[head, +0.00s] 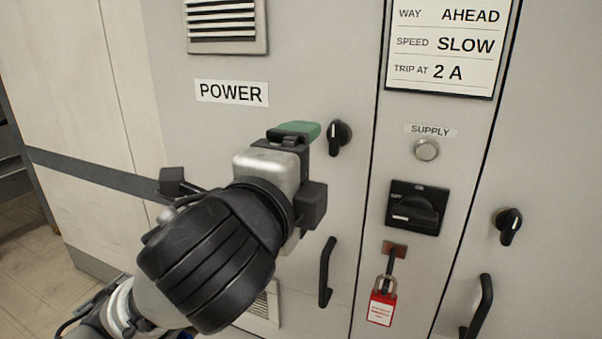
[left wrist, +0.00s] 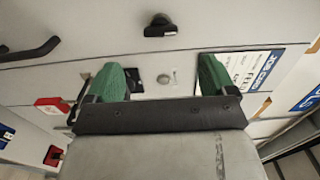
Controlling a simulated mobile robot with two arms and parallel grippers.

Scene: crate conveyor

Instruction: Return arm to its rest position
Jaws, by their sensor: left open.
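My left arm reaches up from the bottom left in the head view. Its left gripper (head: 301,131) has green fingertips and is in front of the grey cabinet door (head: 310,60) labelled POWER. The fingertips appear just left of a black turn knob (head: 340,137); I cannot tell the exact gap in depth. In the left wrist view the two green fingers stand wide apart, so the left gripper (left wrist: 160,77) is open with nothing between them. A black knob (left wrist: 160,27) shows beyond the fingers, apart from them. My right gripper is in neither view.
A black door handle (head: 326,272) stands out below the gripper. To the right are a black rotary switch (head: 414,207), a SUPPLY lamp (head: 427,150), a red padlock (head: 382,307) and another knob (head: 508,225). Open floor (head: 35,235) shows at the left.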

